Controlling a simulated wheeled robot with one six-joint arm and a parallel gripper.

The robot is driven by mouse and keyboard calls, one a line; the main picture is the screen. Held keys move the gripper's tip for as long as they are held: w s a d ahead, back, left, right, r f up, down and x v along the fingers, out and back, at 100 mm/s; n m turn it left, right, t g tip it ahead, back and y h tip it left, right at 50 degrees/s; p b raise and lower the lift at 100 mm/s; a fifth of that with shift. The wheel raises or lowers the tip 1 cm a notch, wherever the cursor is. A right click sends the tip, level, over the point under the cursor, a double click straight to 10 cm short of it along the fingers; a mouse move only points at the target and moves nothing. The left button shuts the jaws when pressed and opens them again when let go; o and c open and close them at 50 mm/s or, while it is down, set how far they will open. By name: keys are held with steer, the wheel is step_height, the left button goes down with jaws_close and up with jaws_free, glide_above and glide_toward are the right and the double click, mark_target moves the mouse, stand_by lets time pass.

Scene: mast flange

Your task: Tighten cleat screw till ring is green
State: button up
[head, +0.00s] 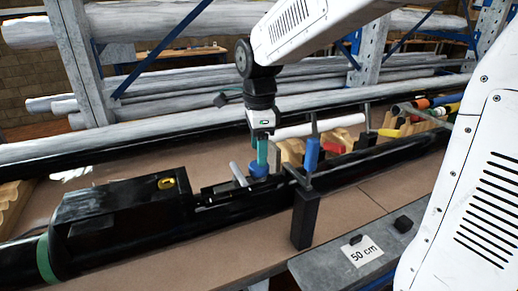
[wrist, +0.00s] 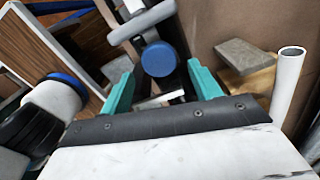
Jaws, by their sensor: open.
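My gripper (head: 262,160) points down over the black mast, its teal fingers apart. In the wrist view, my gripper (wrist: 159,72) is open, with one finger on each side of a round blue cap (wrist: 159,59). The cap also shows in the head view as a blue knob (head: 258,171) just under the fingertips. I cannot tell whether the fingers touch it, or whether it is the cleat screw. A yellow ring (head: 166,183) lies on top of the black block at left. No green ring shows in either view.
A grey bar (head: 238,174) sticks up just left of the blue knob. A blue-handled clamp (head: 311,155) and a black post (head: 304,217) stand to the right. A "50 cm" label (head: 362,251) lies on the grey front ledge. Pipes run behind.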

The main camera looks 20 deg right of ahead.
mark_target(259, 169)
steer(key=n, duration=0.5)
steer(key=shift+r+n, duration=0.15)
steer(key=shift+n, duration=0.15)
steer(key=shift+f, duration=3.4)
steer(key=shift+c, duration=1)
steer(key=shift+r, duration=0.1)
steer(key=c, duration=0.9)
